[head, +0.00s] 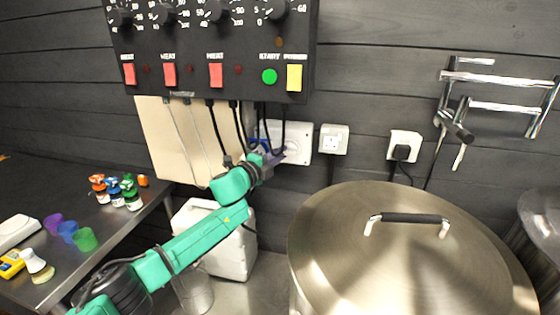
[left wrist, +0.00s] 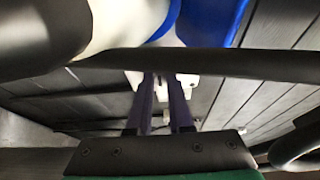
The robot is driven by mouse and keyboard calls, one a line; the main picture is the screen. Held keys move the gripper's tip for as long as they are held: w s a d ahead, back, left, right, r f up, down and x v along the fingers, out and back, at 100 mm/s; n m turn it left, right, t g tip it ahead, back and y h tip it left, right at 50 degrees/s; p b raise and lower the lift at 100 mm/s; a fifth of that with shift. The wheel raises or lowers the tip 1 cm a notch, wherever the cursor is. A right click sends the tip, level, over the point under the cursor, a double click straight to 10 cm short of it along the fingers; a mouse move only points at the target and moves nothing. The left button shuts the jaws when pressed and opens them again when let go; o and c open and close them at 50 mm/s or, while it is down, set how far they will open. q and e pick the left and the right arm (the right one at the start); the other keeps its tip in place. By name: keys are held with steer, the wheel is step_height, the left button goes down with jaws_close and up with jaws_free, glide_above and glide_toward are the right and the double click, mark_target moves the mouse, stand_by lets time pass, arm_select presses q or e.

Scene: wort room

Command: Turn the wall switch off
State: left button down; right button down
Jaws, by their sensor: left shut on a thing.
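The white wall switch plate (head: 299,147) is on the dark plank wall below the control box. My left gripper (head: 276,157) reaches it from the lower left, its purple fingers at the plate's front and hiding part of it. In the left wrist view the two purple fingers (left wrist: 162,88) point at white fittings (left wrist: 186,81) on the wall, with a narrow gap between them. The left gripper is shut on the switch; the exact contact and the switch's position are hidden. My right gripper is not in view.
Black cables (head: 217,130) hang from the control box (head: 215,45) close to my left gripper. A white socket (head: 334,139) and a plugged socket (head: 404,145) are to the right. A large steel kettle lid (head: 330,235) fills the lower right. A table (head: 120,220) with small bottles stands left.

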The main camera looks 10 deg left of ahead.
arm_select(q)
steer(key=shift+f+n, duration=0.2)
steer(key=shift+n, duration=0.1)
steer(key=c, duration=0.8)
jaws_free()
steer(key=shift+s+a+r, duration=0.1)
steer(key=b+v, duration=0.5)
steer(key=v, duration=0.9)
steer(key=shift+s+a, duration=0.1)
steer(key=shift+s, duration=0.1)
